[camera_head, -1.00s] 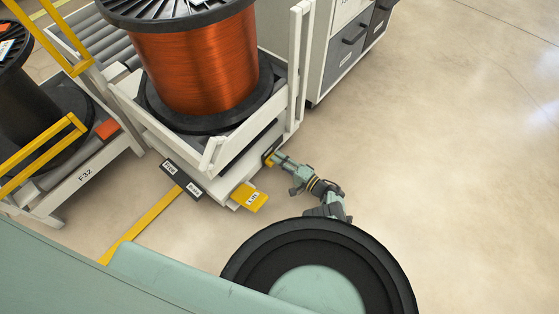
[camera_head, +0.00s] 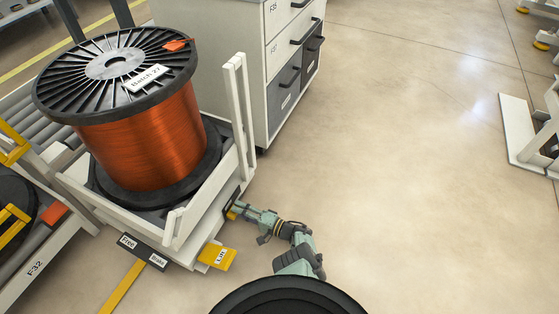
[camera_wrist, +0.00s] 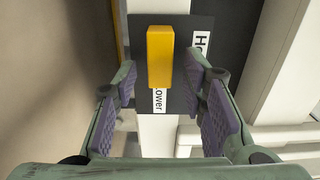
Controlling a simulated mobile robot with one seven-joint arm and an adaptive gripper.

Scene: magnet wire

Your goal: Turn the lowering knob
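The lowering knob (camera_wrist: 160,57) is a yellow bar on a dark plate (camera_wrist: 205,85) in the wrist view. It stands upright in the picture, with a "Lower" label (camera_wrist: 160,101) just below it and a partly hidden label starting with "H" to its right. My gripper (camera_wrist: 162,77) is open, one purple-padded finger on each side of the knob, with gaps visible between pads and knob. In the head view my gripper (camera_head: 235,211) is at the side of the white lift frame (camera_head: 207,222); the knob is mostly hidden there.
A copper wire spool (camera_head: 148,140) sits on the lift. A drawer cabinet (camera_head: 283,70) stands behind. The floor (camera_head: 410,180) to the right is clear.

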